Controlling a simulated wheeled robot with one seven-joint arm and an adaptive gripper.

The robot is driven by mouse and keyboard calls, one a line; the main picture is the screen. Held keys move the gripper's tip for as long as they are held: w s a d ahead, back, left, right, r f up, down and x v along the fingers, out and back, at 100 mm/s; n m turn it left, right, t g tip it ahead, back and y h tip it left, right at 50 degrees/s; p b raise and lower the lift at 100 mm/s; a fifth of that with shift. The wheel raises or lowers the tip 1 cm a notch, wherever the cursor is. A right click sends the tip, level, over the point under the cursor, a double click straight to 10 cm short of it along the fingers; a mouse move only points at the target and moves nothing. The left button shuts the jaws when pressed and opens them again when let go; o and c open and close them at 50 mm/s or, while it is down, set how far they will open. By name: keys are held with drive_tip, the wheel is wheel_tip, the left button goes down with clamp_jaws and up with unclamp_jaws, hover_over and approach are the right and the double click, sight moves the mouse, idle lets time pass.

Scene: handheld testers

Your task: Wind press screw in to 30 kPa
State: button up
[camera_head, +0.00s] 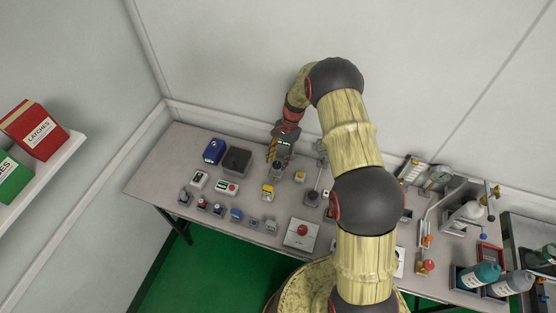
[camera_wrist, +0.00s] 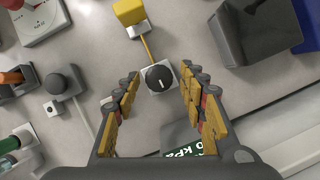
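A round black knob (camera_wrist: 160,78) with a white pointer line sits on a pale square base in the wrist view. My gripper (camera_wrist: 159,77) is open, with its yellow-padded fingers on either side of the knob; I see a gap on both sides and no contact. Below it, a dark green display (camera_wrist: 188,146) partly shows "0 kPa"; the rest is hidden behind my gripper. In the head view my gripper (camera_head: 277,156) points down over the back of the table, and the knob cannot be made out clearly there. I cannot tell whether this knob is the press screw.
A dark open box (camera_head: 236,161) and a blue device (camera_head: 214,151) stand left of my gripper. A yellow-topped block (camera_wrist: 129,14) is near the knob, joined by an orange line. A red-button box (camera_head: 301,234) sits at the table's front. Bottles and valves crowd the right.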

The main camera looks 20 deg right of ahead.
sight(278, 162)
idle(0.3)
wheel_tip(278, 162, up, 10)
idle(0.5)
idle(0.3)
